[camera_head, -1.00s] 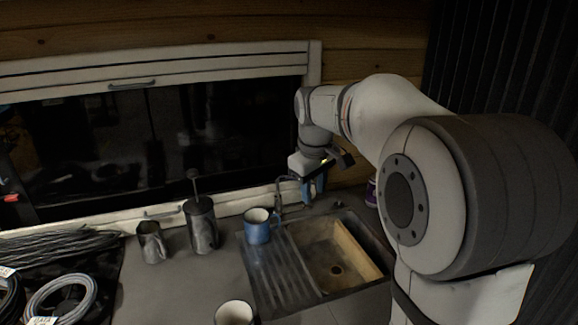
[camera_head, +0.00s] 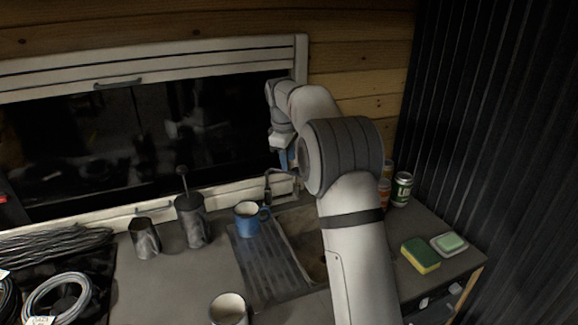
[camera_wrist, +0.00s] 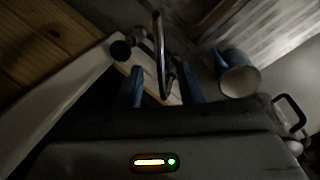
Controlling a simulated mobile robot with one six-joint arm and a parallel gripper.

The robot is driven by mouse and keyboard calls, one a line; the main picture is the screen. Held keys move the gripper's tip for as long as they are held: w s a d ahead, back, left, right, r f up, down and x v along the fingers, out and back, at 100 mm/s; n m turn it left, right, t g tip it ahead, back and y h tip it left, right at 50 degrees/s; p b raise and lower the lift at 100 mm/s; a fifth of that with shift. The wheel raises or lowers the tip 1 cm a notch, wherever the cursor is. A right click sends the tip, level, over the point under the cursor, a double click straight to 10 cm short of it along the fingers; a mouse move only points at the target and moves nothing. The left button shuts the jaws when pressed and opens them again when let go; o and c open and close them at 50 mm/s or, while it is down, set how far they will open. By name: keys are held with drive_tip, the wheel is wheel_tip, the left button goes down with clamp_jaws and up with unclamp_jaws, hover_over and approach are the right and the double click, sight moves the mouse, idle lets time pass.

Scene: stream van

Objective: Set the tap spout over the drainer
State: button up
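The tap (camera_head: 267,188) is a thin metal pipe standing behind the sink; its spout seems to reach to the right in the head view. In the wrist view the tap (camera_wrist: 160,50) rises between my fingers, with gaps at both sides. My gripper (camera_head: 290,158) has blue fingers pointing down just above the tap. It also shows in the wrist view (camera_wrist: 160,92), open, with its fingers apart. The ribbed grey drainer (camera_head: 262,265) lies left of the basin and appears in the wrist view (camera_wrist: 245,30). My arm hides much of the basin (camera_head: 300,232).
A blue mug (camera_head: 247,220) stands on the drainer's back end, near the tap. A dark plunger pot (camera_head: 192,222), a jug (camera_head: 144,238) and a pale mug (camera_head: 229,308) stand to the left. Cans (camera_head: 402,188) and a sponge (camera_head: 420,255) are at the right.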

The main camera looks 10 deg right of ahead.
sight(289, 173)
drive_tip(key=shift+w+d+f, duration=0.1)
drive_tip(key=shift+w+f, duration=0.05)
drive_tip(key=shift+f, duration=0.7)
drive_tip(key=shift+w+d+f, duration=0.1)
drive_tip(key=shift+f, duration=0.75)
clamp_jaws()
